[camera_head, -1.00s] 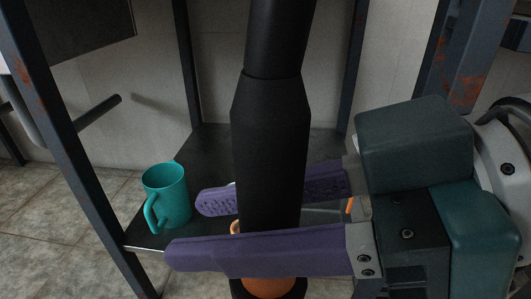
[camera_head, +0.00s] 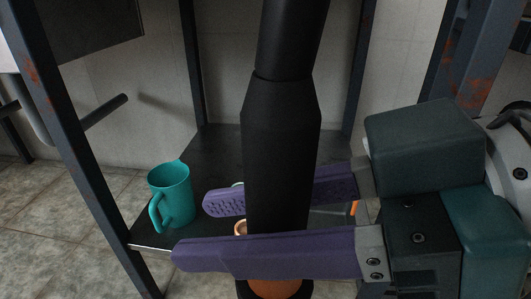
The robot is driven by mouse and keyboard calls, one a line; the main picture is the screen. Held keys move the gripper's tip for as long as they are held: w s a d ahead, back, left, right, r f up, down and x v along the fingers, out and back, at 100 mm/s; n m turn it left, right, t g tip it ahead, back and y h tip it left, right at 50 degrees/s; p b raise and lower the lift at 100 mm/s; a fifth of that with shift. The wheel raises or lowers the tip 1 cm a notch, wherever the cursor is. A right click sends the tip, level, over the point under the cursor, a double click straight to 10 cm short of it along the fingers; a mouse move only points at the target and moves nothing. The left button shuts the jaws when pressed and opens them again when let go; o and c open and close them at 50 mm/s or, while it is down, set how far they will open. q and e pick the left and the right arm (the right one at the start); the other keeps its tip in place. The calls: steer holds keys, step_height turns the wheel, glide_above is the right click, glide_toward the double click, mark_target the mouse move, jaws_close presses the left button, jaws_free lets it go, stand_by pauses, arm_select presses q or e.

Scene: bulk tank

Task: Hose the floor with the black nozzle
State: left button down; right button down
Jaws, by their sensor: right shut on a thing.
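The black nozzle (camera_head: 280,150) stands nearly upright in the middle of the head view, with a thick black hose section (camera_head: 290,40) running up from it. My right gripper (camera_head: 225,228) comes in from the right, its two purple fingers on either side of the nozzle, shut on it. An orange part (camera_head: 275,289) and a dark rim show below the fingers at the nozzle's lower end. The tiled floor (camera_head: 60,235) shows at the left, grey-brown and mottled. My left gripper is not in view.
A teal jug (camera_head: 172,195) stands on a dark shelf (camera_head: 205,160) left of the nozzle. Small orange items behind the fingers are mostly hidden. Dark, rusty metal posts (camera_head: 75,140) frame the shelf.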

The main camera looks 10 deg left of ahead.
steer(key=shift+a, duration=0.1)
steer(key=shift+a, duration=1)
stand_by(0.8)
